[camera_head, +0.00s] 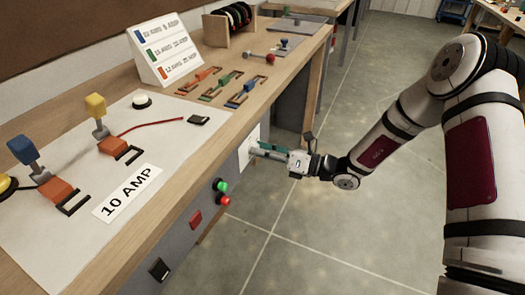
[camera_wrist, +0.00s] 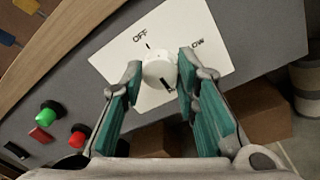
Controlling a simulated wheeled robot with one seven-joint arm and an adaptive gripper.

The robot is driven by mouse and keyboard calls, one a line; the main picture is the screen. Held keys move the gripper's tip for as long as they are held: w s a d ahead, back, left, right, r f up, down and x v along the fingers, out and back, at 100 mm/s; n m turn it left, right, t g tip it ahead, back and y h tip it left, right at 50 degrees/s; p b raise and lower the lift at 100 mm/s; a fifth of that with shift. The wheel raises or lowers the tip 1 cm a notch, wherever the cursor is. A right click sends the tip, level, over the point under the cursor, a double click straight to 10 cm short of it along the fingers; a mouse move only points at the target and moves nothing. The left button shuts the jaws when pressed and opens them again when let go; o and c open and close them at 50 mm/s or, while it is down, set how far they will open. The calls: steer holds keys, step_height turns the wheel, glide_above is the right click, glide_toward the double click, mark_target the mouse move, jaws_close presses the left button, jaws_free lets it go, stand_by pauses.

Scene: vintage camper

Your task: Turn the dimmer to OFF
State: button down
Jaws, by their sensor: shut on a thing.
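The dimmer is a round white knob (camera_wrist: 159,71) on a white plate (camera_wrist: 213,62) on the bench's grey front panel. The plate reads "OFF" at its upper left and "LOW" at its upper right in the wrist view. A short dark tick shows beside "OFF", and another dark mark shows at the knob's lower edge. Which way the knob points is hard to tell. My gripper (camera_wrist: 160,80) has its teal-padded fingers on either side of the knob, shut on it. In the head view my gripper (camera_head: 256,150) reaches the plate, and its fingers hide the knob.
A green button (camera_head: 222,186), a red button (camera_head: 223,200) and a red rocker switch (camera_head: 195,220) sit beside the plate. The bench top (camera_head: 190,125) above holds wires, connectors and a "10 AMP" label (camera_head: 127,193).

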steer(key=shift+s+a+f+n+t+h+p, duration=0.15)
steer(key=shift+n+t+p, duration=0.25)
steer(key=shift+n+p, duration=4.3)
steer(key=shift+s+d+r+n+t+h+p, duration=0.15)
steer(key=shift+n+t+p, duration=0.25)
steer(key=shift+n+p, duration=4.3)
steer(key=shift+a+f+n+t+h+p, duration=0.3)
steer(key=shift+n+p, duration=1.3)
steer(key=shift+n, duration=6.1)
steer(key=shift+d+r+n, duration=0.15)
steer(key=shift+d+n, duration=0.1)
steer(key=shift+n, duration=0.05)
steer(key=c, duration=1.2)
jaws_free()
steer(key=shift+w, duration=0.1)
